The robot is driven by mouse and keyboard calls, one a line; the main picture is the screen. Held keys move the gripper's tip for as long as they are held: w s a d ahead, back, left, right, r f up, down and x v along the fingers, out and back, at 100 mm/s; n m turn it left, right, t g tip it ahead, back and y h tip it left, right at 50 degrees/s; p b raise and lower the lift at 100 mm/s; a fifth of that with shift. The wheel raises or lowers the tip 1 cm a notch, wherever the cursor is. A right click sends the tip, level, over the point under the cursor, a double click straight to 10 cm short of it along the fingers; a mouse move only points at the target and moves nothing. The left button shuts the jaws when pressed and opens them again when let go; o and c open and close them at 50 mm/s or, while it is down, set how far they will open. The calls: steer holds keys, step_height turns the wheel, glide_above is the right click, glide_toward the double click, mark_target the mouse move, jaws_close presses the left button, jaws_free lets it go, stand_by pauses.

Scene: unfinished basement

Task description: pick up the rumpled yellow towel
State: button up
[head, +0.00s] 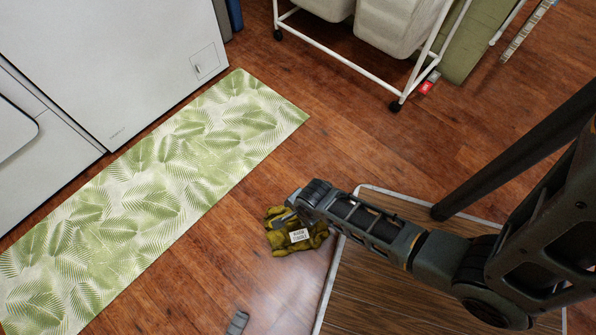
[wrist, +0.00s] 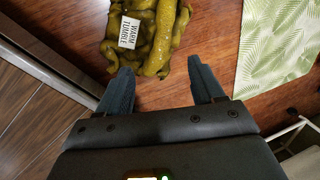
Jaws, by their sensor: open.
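The rumpled yellow towel (head: 297,238) lies bunched on the wooden floor, with a white printed label on it. It also shows in the wrist view at the top (wrist: 155,40), its label reading "WARM TUMBLE". My gripper (wrist: 162,80) is open, its two dark fingers pointing at the near edge of the towel, with nothing gripped between them. In the head view my gripper (head: 290,215) is over the towel's upper part and hides some of it. I cannot tell whether the fingertips touch the towel.
A leaf-patterned mat (head: 150,190) lies left of the towel, beside white appliances (head: 110,60). A wheeled white-framed cart (head: 350,62) stands at the back. A light-edged brown panel (head: 400,290) is right of the towel. A small grey object (head: 237,323) lies at the bottom.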

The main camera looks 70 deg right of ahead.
mark_target(296, 225)
steer(key=w+d+f+m+g+b, duration=0.1)
steer(key=f, duration=0.1)
steer(key=d+f+m+b, duration=0.1)
steer(key=d+f+m, duration=0.1)
steer(key=f, duration=0.1)
steer(key=w+d+f+m+g+y+b, duration=0.1)
steer(key=f+m, duration=0.1)
steer(key=f, duration=0.1)
steer(key=shift+w+d+f+g+b, duration=0.15)
steer(key=shift+w+d+g+b, duration=0.05)
steer(key=shift+w+g+b, duration=0.15)
steer(key=shift+d+f+m, duration=0.1)
steer(key=shift+f+m, duration=0.2)
steer(key=shift+m, duration=0.1)
steer(key=f+b, duration=0.1)
steer(key=f, duration=0.1)
steer(key=f+b, duration=0.2)
steer(key=f, duration=0.1)
steer(key=f+b, duration=0.2)
steer(key=shift+s+a+f, duration=0.15)
steer(key=shift+a, duration=0.2)
jaws_close()
